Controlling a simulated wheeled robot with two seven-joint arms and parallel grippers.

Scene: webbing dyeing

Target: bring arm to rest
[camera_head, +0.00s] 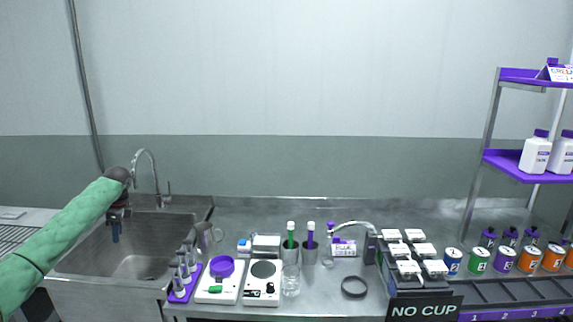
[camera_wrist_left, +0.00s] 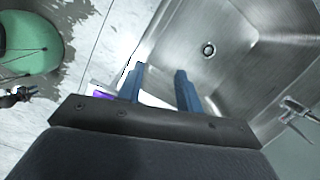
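My left arm, in a green sleeve, comes in from the left in the head view. Its gripper (camera_head: 115,228) hangs pointing down above the metal sink (camera_head: 140,266). In the left wrist view the two blue fingers of the left gripper (camera_wrist_left: 160,84) stand apart with nothing between them. The sink basin with its drain (camera_wrist_left: 208,49) lies below and beyond the fingers. My right gripper shows in neither view.
A tall faucet (camera_head: 147,157) stands behind the sink, close to my left wrist. Right of the sink are a purple rack (camera_head: 185,288) of bottles, a scale (camera_head: 262,284), a glass beaker (camera_head: 290,281), a black ring (camera_head: 354,286) and several coloured jars.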

